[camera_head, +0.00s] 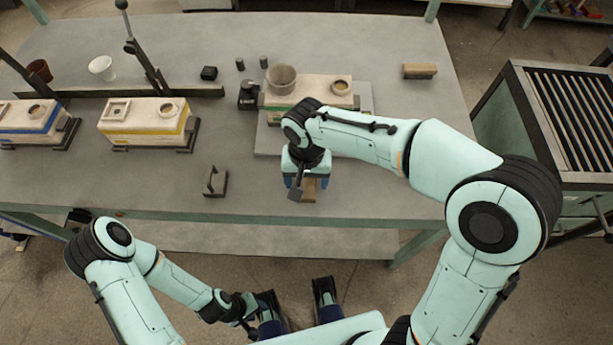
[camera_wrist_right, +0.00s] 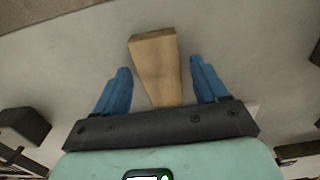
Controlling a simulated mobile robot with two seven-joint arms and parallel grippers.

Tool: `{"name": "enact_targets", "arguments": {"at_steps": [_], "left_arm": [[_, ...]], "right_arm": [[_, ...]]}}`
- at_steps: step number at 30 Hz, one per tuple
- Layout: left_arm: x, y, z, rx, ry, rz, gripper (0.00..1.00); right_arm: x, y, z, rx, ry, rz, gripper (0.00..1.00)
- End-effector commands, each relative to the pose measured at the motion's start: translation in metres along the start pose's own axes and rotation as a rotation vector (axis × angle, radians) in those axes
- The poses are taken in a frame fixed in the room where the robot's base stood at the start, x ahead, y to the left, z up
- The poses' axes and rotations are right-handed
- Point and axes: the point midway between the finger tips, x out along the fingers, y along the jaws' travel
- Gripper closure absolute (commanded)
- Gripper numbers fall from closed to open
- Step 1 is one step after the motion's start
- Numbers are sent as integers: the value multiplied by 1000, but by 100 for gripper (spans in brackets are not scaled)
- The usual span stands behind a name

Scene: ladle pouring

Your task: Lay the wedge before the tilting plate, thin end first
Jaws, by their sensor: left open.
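The wooden wedge (camera_head: 309,190) lies on the grey table near its front edge, partly hidden under my right gripper in the head view. In the right wrist view the wedge (camera_wrist_right: 154,62) sits between the blue fingers, with a narrow gap on each side. My right gripper (camera_wrist_right: 160,84) is open around it; its fingers (camera_head: 306,183) point down in the head view. The grey tilting plate (camera_head: 268,143) lies just behind the wedge with a mould (camera_head: 310,88) on it, partly covered by my right arm. My left gripper (camera_head: 298,314) is open and empty, in front of the table.
A wooden block (camera_head: 419,71) lies at the right back. A dark handled block (camera_head: 216,182) stands left of the wedge. Two more moulds (camera_head: 145,122) (camera_head: 27,120) stand at the left. The table between the handled block and the wedge is clear.

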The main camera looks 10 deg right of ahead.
Motion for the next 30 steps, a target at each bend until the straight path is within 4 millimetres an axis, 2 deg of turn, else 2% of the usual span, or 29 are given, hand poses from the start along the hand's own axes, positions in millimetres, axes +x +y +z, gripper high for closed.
{"name": "enact_targets", "arguments": {"at_steps": [4,8,21,25,30], "left_arm": [[-1,0,0,0,-1,0,57],[-4,1,2,0,-5,-1,57],[-17,4,6,-2,-19,-4,57],[-19,4,6,-2,-18,-4,57],[-20,5,6,-1,-18,-4,57]], "right_arm": [[-3,0,0,0,1,-1,28],[-16,0,-1,1,3,-3,28],[-105,0,0,0,3,-3,28],[-118,0,0,0,2,-2,28],[-124,0,0,0,1,-1,28]]}}
